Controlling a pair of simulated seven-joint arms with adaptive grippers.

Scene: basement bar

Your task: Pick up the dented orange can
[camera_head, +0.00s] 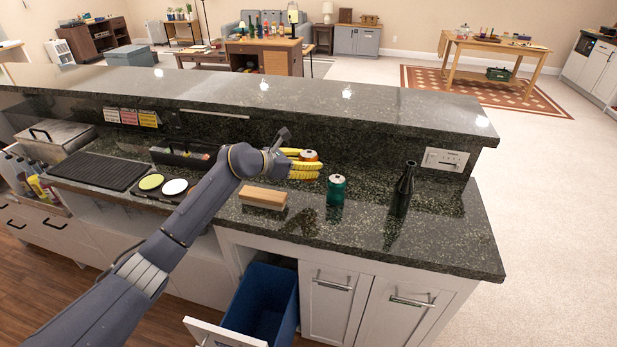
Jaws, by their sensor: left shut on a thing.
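The orange can (309,156) shows only in part, among yellow bananas (304,175) on the dark stone counter; any dent is too small to make out. My left arm reaches in from the lower left, and my left gripper (286,153) is at the left side of the can and bananas. It is shut on what appears to be the orange can, though its fingertips are mostly hidden and the grip itself is hard to see. I cannot tell whether the can is off the counter. My right gripper is not in view.
A green can (336,189) and a dark bottle (404,188) stand to the right. A wooden block (263,198) lies in front. The raised bar ledge (300,100) runs behind. A blue bin (262,303) sits in an open drawer below. The counter's right end is clear.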

